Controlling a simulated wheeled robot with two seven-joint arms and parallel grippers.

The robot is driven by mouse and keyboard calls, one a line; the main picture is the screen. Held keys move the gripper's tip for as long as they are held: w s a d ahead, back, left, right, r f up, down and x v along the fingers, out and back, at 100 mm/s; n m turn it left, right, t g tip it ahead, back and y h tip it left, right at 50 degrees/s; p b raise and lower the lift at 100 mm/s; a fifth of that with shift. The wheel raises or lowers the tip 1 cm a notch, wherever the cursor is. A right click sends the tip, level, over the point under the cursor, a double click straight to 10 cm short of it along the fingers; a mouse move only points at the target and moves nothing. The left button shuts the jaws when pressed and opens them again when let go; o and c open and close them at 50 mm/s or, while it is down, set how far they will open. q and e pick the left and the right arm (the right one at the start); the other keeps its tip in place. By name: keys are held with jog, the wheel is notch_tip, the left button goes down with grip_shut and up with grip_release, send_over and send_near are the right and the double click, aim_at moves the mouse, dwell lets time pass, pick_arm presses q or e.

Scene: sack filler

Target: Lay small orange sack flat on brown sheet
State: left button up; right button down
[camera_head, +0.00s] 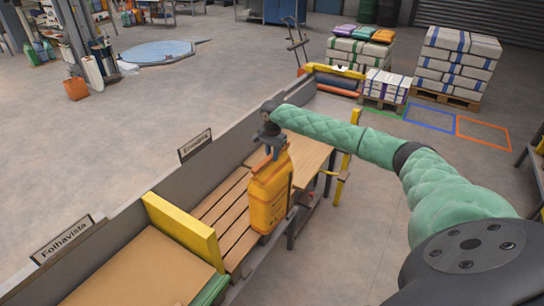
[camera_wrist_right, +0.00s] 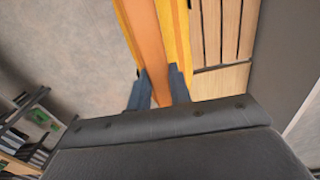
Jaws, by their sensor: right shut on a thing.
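The small orange sack (camera_head: 268,197) hangs upright from my right gripper (camera_head: 273,148), over the near edge of the slatted bench. The gripper is shut on the sack's upper end. In the right wrist view, the two dark fingers (camera_wrist_right: 158,90) are on either side of the orange sack (camera_wrist_right: 152,35), which runs away from them. A brown sheet (camera_head: 140,272) lies flat at the lower left, beyond a yellow divider from the sack. Its left and near parts run out of the picture. My left gripper is not in view.
The yellow divider (camera_head: 184,228) stands up between the brown sheet and the slatted boards (camera_head: 222,212). A grey back wall (camera_head: 130,205) with signs runs along the bench. A plain wooden top (camera_head: 308,150) lies to the right. Pallets of sacks (camera_head: 458,62) stand far off.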

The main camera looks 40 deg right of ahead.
jog(key=shift+r, duration=2.35)
